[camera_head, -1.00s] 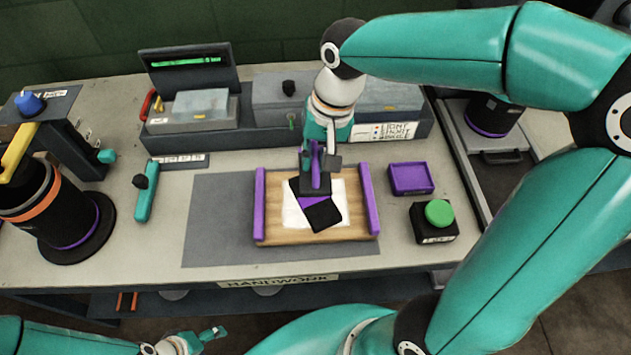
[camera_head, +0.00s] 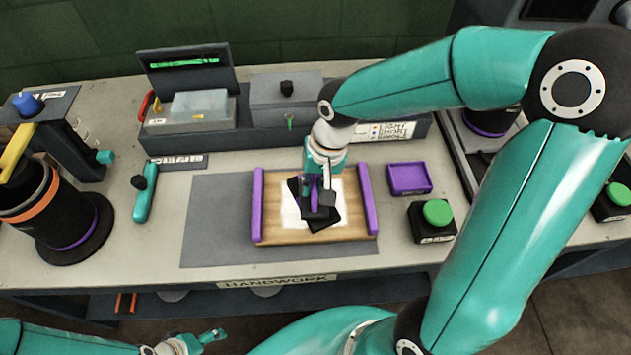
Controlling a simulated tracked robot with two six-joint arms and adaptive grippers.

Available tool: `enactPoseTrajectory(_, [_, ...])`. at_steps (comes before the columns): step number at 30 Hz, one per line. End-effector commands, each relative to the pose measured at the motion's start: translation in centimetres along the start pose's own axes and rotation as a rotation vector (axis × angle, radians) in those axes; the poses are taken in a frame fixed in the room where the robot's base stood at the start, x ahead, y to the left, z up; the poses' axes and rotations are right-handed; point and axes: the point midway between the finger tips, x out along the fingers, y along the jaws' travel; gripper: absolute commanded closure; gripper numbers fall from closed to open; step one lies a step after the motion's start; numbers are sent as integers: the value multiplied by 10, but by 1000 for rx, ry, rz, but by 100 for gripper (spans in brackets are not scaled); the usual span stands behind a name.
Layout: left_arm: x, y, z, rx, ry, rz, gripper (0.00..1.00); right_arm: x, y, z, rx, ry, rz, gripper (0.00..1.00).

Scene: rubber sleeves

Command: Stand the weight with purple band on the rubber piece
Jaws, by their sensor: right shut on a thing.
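My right gripper (camera_head: 319,201) reaches down over the wooden board and is shut on the weight (camera_head: 316,212), a small dark block with purple showing above it between the fingers. The rubber piece (camera_head: 331,223) is a dark, slanted flat shape on a white sheet. The weight and fingers cover most of it, leaving dark corners visible. The weight looks upright over the rubber piece; I cannot tell whether they touch. My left gripper (camera_head: 212,337) is low at the front, apart from the board; its opening is unclear.
The wooden board (camera_head: 270,230) has purple side rails and lies on a grey mat (camera_head: 215,225). Right of it are an empty-looking purple tray (camera_head: 408,178) and a green button (camera_head: 437,212). A teal-handled tool (camera_head: 144,203) lies left. Boxed equipment (camera_head: 195,115) stands behind.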

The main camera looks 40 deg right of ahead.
Motion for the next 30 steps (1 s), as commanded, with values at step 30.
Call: enactPoseTrajectory(30, [-2,1,0,0,0,0,32,-52,0,-2,2,7,-4,62])
